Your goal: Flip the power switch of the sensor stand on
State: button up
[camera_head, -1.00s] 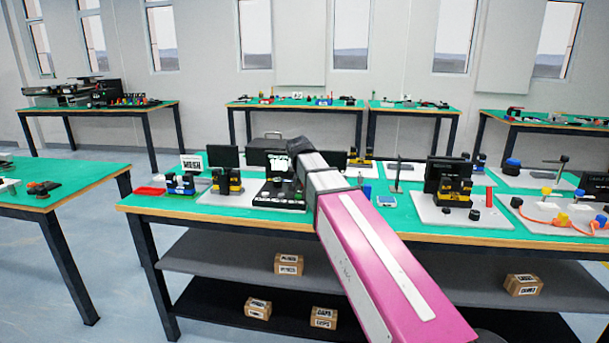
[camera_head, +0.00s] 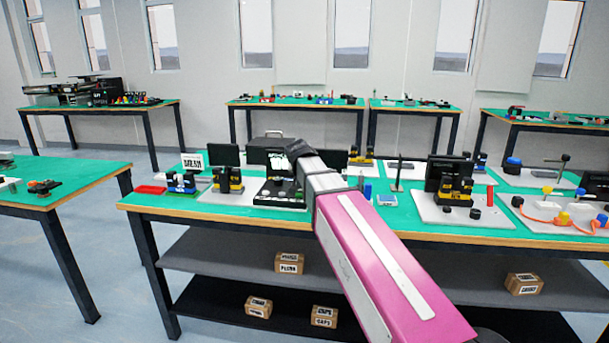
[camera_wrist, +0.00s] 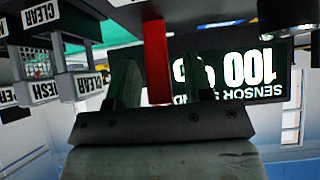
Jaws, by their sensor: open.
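The sensor stand shows in the wrist view as a black sign panel (camera_wrist: 225,70) with upside-down white lettering reading "SENSOR S…" and "100". My gripper (camera_wrist: 160,85) has its two fingers apart. A red upright bar (camera_wrist: 157,62) shows in the gap between them; I cannot tell whether it touches either finger, or whether it is the power switch. In the head view a black unit (camera_head: 278,196) stands on the bench below the end of my arm. My gripper is mostly hidden there behind my wrist.
White "CLEAR" labels (camera_wrist: 88,83) on grey blocks stand close on the left in the wrist view. In the head view, a yellow-and-black fixture (camera_head: 228,181) is left of the black unit and a dark monitor fixture (camera_head: 446,180) is farther right. The green bench (camera_head: 330,217) has clear strips along its front.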

jog(key=v, duration=1)
jog(key=shift+s+r, duration=0.15)
jog(key=shift+s, duration=0.05)
